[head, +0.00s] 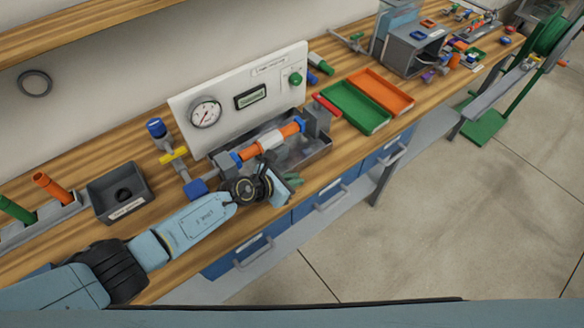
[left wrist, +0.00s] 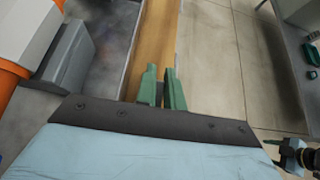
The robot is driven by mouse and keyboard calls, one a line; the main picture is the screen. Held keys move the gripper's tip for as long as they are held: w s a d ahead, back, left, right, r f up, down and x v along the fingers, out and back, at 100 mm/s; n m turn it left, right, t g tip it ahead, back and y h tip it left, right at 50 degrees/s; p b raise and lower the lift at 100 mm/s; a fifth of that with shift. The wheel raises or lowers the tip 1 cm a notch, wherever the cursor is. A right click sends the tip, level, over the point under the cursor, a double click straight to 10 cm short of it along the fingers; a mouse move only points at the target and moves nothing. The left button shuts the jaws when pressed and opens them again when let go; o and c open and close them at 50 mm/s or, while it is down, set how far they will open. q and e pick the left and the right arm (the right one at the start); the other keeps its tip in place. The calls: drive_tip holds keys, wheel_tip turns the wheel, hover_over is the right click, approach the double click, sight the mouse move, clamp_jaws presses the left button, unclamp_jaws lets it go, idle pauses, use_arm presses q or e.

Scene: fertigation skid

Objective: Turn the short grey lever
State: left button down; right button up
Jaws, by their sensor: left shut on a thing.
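My left gripper (head: 293,181) is at the front of the grey metal tray, just below the orange pipe (head: 285,133) with its white middle part (head: 270,143). In the left wrist view its two green fingers (left wrist: 163,88) are close together, shut on a small grey piece that is mostly hidden. It looks like the short grey lever, but I cannot make out its shape. A grey block (left wrist: 68,57) stands left of the fingers, against a white part. A dark arm end with a small green tip (left wrist: 272,142), apparently my right gripper, shows at the lower right edge.
A white panel (head: 235,72) with a gauge (head: 205,113) stands behind the tray (head: 318,150). A blue-knobbed valve (head: 157,128) stands to the left. Green (head: 356,108) and orange bins lie to the right. The floor in front is clear.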

use_arm(q)
drive_tip(key=shift+w+d+f+g+y+p, duration=0.1)
drive_tip(key=shift+g+y+p, duration=0.2)
drive_tip(key=shift+y+p, duration=0.15)
drive_tip(key=shift+w+d+f+g+y+p, duration=0.1)
drive_tip(key=shift+g+y+p, duration=0.25)
drive_tip(key=shift+p, duration=0.2)
drive_tip(key=shift+f+g+y, duration=0.25)
drive_tip(key=shift+f+y, duration=0.05)
drive_tip(key=shift+y, duration=0.1)
drive_tip(key=shift+f+g+y, duration=0.35)
drive_tip(key=shift+g+y, duration=0.05)
drive_tip(key=shift+y, duration=0.1)
drive_tip(key=c, duration=1.5)
unclamp_jaws()
drive_tip(key=shift+r, duration=0.1)
